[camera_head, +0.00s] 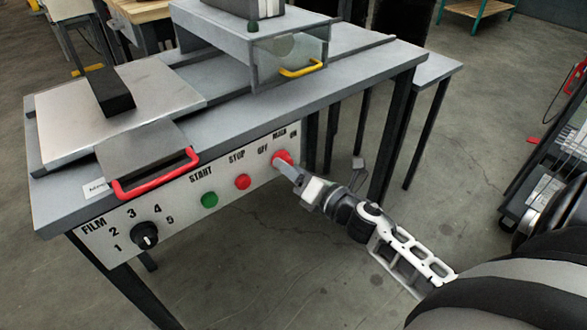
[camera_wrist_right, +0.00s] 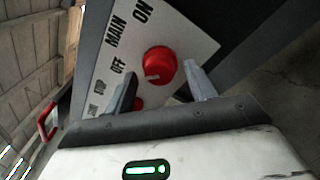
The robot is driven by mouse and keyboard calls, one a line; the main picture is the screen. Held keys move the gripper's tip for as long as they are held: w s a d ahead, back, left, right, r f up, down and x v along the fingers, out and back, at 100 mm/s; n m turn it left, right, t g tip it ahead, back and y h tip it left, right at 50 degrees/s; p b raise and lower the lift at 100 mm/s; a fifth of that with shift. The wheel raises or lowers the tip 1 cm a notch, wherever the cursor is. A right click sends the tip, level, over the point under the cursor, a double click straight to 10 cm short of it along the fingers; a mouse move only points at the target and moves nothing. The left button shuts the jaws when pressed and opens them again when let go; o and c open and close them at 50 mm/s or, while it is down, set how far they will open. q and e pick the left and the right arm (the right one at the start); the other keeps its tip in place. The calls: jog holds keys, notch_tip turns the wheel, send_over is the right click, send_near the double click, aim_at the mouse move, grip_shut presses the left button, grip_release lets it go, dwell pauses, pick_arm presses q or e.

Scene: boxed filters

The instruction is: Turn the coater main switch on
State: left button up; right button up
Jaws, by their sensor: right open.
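The coater main switch is a round red knob (camera_head: 283,158) at the right end of the white front panel, under the labels OFF, MAIN and ON. My right gripper (camera_head: 287,169) is at the knob, partly covering it. In the right wrist view the knob (camera_wrist_right: 158,63) shows between and beyond the open fingers of my right gripper (camera_wrist_right: 163,82). A small pale mark shows on the knob's lower left; I cannot tell its setting for certain. Whether the fingers touch it is unclear. My left gripper is not in view.
The panel also has a red STOP button (camera_head: 242,181), a green START button (camera_head: 209,200) and a black FILM dial (camera_head: 145,235). A red handle (camera_head: 155,178) and a yellow handle (camera_head: 302,69) sit above.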

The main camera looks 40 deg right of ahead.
jog(key=c, duration=1)
jog(key=shift+o, duration=0.2)
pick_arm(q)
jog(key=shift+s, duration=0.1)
pick_arm(e)
jog(key=shift+m, duration=0.4)
pick_arm(q)
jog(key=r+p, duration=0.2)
jog(key=p, duration=0.3)
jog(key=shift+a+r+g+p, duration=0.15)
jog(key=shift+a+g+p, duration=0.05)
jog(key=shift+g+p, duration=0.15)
pick_arm(e)
jog(key=m, duration=0.9)
jog(key=m+t+h, duration=0.1)
jog(key=m, duration=0.7)
jog(key=shift+a+m, duration=0.15)
jog(key=shift+m, duration=0.25)
